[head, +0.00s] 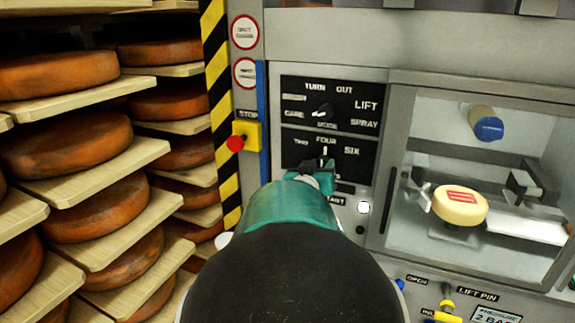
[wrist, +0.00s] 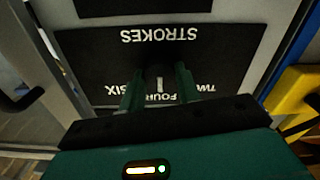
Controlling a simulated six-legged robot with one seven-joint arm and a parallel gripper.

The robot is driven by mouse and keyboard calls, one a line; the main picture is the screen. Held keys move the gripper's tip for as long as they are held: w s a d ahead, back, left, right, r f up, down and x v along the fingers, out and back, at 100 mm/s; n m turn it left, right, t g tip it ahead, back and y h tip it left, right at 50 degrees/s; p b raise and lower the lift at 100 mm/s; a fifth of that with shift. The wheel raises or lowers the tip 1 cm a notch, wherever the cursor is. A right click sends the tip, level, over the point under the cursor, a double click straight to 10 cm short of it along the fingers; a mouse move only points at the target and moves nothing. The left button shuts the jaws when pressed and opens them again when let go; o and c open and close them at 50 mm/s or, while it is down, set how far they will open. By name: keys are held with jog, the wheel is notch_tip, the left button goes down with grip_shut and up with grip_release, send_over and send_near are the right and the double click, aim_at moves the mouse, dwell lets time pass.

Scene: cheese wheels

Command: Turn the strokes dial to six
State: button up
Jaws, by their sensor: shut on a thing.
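The strokes dial (wrist: 159,72) is a dark knob on a black panel, lettered TWO, FOUR and SIX. Its white pointer line points at FOUR in the wrist view, where the lettering is upside down. My gripper (wrist: 158,80) has a green finger on each side of the knob and is shut on it. In the head view the dial (head: 325,151) shows its white mark just under FOUR. My green wrist and dark forearm reach up to it and hide the lower part of the panel.
A mode dial (head: 323,111) sits on the panel just above. A red stop button (head: 236,144) on a yellow box is to the left. A glazed chamber (head: 470,180) with a cheese wheel (head: 459,205) is to the right. Racks of cheese wheels (head: 65,140) stand far left.

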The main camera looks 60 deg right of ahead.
jog(key=shift+m, duration=0.4)
jog(key=m, duration=0.3)
jog(key=shift+m, duration=2.6)
jog(key=o, duration=1)
jog(key=shift+c, duration=0.2)
jog(key=shift+s+a, duration=0.1)
jog(key=shift+a, duration=0.05)
